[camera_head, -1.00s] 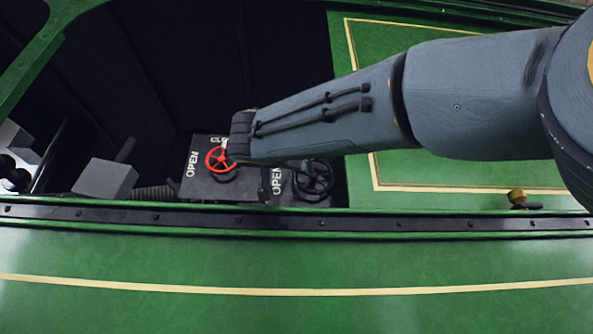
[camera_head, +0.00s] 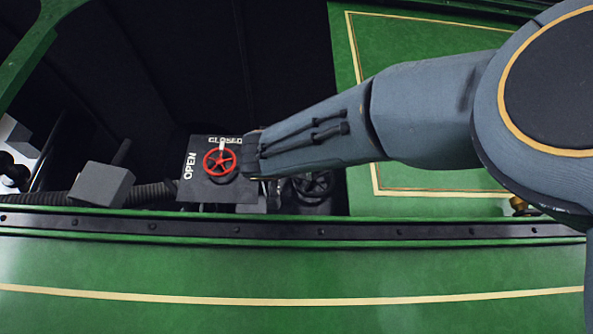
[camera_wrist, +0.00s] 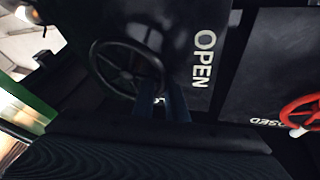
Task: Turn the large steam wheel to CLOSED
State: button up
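The black wheel (camera_head: 312,185), the larger of two, is partly covered by my arm in the head view. In the wrist view the black wheel (camera_wrist: 127,68) shows beside the word OPEN. My gripper's fingers (camera_wrist: 160,98) are at its lower right rim, a little apart, with a small pale spot between them. I cannot tell whether they touch or hold the rim. The black wheel's CLOSED label is not visible. The smaller red wheel (camera_head: 220,162) has its white knob at the top, beside its CLOSED label. It also shows at the right of the wrist view (camera_wrist: 303,113).
A grey box (camera_head: 102,185) and a ribbed hose (camera_head: 152,194) are left of the red wheel. The green tram side wall (camera_head: 300,265) runs in front, with a dark riveted edge. A green panel (camera_head: 430,185) stands at the right.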

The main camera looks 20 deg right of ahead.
grip_shut()
jog(key=m+b, duration=0.1)
jog(key=b, duration=0.1)
jog(key=shift+r+b, duration=0.1)
jog(key=shift+b, duration=0.25)
jog(key=shift+s+d+r+m+g+h+b, duration=0.15)
jog(key=shift+r+m+g+h+b, duration=0.2)
jog(key=shift+b, duration=0.55)
jog(key=shift+o, duration=2.4)
grip_release()
jog(key=shift+o, duration=0.3)
jog(key=shift+f, duration=0.1)
jog(key=shift+f, duration=0.1)
